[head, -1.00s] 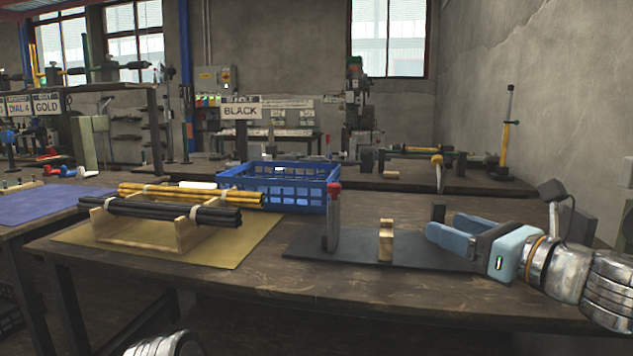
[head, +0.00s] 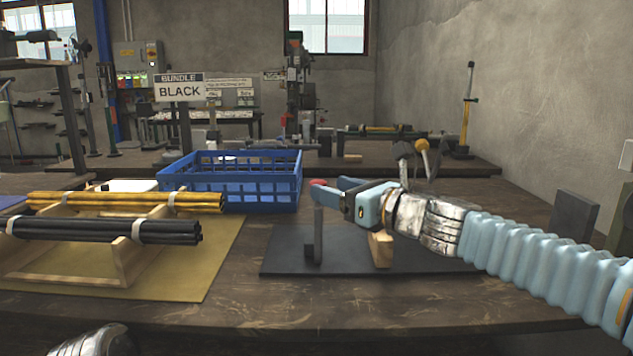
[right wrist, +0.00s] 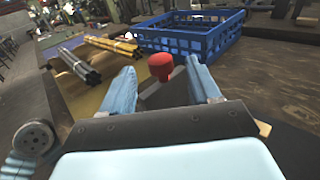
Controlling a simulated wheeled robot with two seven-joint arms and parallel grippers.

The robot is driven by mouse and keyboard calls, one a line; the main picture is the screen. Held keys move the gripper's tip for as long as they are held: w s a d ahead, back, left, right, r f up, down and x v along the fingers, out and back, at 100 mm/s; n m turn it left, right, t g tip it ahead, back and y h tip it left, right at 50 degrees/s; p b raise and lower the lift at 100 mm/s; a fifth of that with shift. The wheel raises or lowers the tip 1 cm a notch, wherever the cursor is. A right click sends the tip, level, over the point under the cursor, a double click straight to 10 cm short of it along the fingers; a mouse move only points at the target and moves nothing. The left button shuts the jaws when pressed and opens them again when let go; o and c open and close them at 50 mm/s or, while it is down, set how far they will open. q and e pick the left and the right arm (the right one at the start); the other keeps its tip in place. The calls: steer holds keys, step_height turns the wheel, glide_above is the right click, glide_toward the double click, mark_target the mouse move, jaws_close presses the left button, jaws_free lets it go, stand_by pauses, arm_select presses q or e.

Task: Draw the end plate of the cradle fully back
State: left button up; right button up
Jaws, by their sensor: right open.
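The cradle stands on a dark mat (head: 284,262). Its upright grey end plate (head: 318,238) is at the left end, with a red knob (head: 318,183) at its top. A wooden block (head: 381,248) stands to the right of it, partly hidden by my right gripper. My right gripper (head: 337,190) is open at the height of the knob, coming from the right. In the right wrist view the red knob (right wrist: 161,66) shows between the two blue fingertips, with a gap on each side.
A blue crate (head: 235,190) stands behind the cradle. Black rods (head: 95,229) and yellow rods (head: 120,201) lie bundled on a wooden rack to the left. A dark upright plate (head: 573,214) stands at the right. The table front is clear.

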mark_target(317, 181)
steer(key=x, duration=0.5)
steer(key=shift+c, duration=0.3)
jaws_close()
